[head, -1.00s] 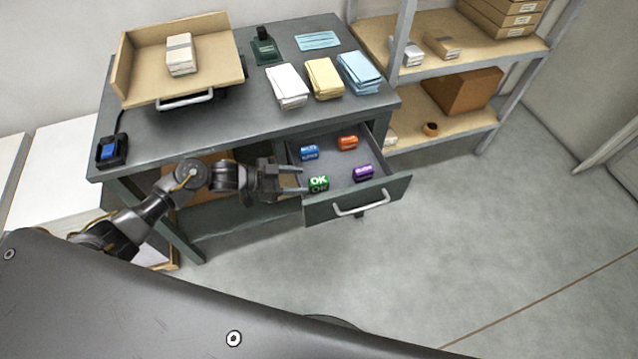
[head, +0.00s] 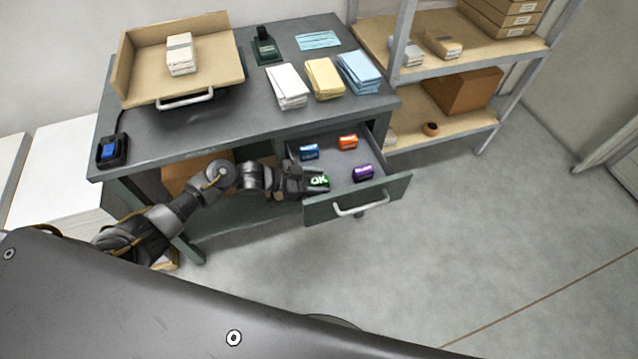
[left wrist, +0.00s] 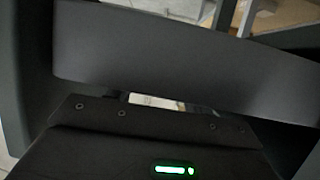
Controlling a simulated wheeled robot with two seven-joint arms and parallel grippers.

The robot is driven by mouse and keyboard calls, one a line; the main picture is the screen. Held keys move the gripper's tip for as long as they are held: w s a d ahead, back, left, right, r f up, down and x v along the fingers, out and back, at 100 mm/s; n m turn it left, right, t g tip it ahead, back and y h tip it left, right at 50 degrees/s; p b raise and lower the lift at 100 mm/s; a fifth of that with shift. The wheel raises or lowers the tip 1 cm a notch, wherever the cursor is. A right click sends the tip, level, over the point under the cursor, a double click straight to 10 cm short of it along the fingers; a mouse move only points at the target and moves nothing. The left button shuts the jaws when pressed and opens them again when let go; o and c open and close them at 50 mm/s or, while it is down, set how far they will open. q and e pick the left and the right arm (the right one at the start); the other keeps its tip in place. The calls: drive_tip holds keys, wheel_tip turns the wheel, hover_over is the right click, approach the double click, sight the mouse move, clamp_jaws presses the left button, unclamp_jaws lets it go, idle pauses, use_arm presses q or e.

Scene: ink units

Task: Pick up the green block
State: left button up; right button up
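The green block (head: 319,181), with white "OK" lettering, lies in the open drawer (head: 338,206) at its near left corner. My left gripper (head: 317,181) reaches over the drawer's left side, with its fingers on either side of the green block. Whether the fingers press on it is too small to tell. In the left wrist view, dark surfaces fill most of the picture and the green block cannot be made out. My right gripper is not in view.
The drawer also holds a blue block (head: 309,152), an orange block (head: 348,142) and a purple block (head: 362,172). The desk top (head: 220,128) above carries a wooden tray (head: 120,75), paper stacks and a stamp. Shelves (head: 470,125) stand at right; the floor in front is clear.

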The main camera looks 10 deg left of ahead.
use_arm(q)
drive_tip(key=c, duration=1)
drive_tip(key=shift+o, duration=0.2)
